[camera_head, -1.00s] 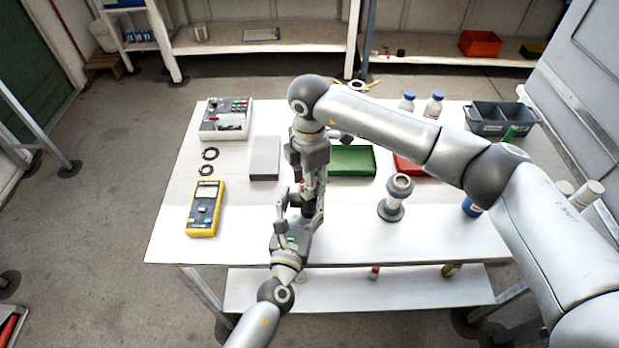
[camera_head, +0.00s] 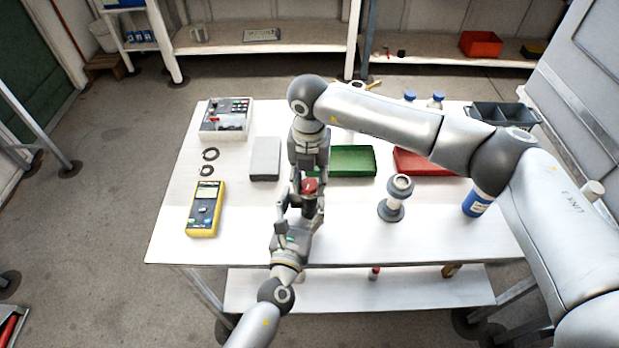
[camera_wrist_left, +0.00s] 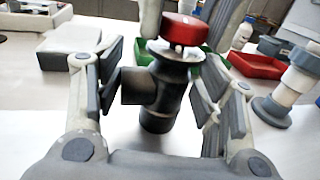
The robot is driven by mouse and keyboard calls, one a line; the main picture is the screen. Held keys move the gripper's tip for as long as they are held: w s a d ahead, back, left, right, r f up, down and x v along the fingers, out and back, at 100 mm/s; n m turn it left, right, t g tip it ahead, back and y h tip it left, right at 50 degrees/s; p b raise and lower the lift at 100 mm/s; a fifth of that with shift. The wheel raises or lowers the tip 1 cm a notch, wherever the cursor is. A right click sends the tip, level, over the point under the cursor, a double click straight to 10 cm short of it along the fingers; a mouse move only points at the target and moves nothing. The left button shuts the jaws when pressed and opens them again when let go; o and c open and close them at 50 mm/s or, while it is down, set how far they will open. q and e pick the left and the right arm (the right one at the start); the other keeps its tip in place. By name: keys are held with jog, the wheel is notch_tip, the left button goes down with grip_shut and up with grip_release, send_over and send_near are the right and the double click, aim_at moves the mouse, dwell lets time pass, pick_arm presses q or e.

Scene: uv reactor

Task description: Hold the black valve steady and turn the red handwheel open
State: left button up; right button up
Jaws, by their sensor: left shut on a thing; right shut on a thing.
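The black valve (camera_wrist_left: 162,92) stands upright between the fingers of my left gripper (camera_wrist_left: 162,100). One side port points at the left finger. In the head view the valve (camera_head: 308,208) is partly hidden by my left gripper (camera_head: 299,207), which is shut on it. The red handwheel (camera_wrist_left: 184,31) sits on top of the valve, and it also shows in the head view (camera_head: 311,186). My right gripper (camera_head: 311,182) comes down from above and is shut on the handwheel. In the left wrist view its grey fingers flank the wheel. Exact finger contact is hard to see.
A yellow meter (camera_head: 204,209), a grey box (camera_head: 265,158) and a green tray (camera_head: 345,160) lie around the valve. A grey-and-white fitting (camera_head: 396,197) and a blue-labelled bottle (camera_head: 478,200) stand to the right. The white table's (camera_head: 350,243) front strip is clear.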

pick_arm(q)
jog(key=shift+f, duration=0.1)
pick_arm(e)
jog(key=n, duration=0.5)
jog(key=shift+s+n, duration=0.1)
jog(key=shift+n, duration=0.2)
jog(key=n, duration=0.4)
pick_arm(q)
jog(key=shift+a, duration=0.1)
pick_arm(e)
jog(key=n, duration=2)
jog(key=shift+d, duration=0.1)
jog(key=n, duration=0.4)
jog(key=shift+n, duration=0.4)
jog(key=n, duration=0.4)
jog(key=shift+n, duration=0.4)
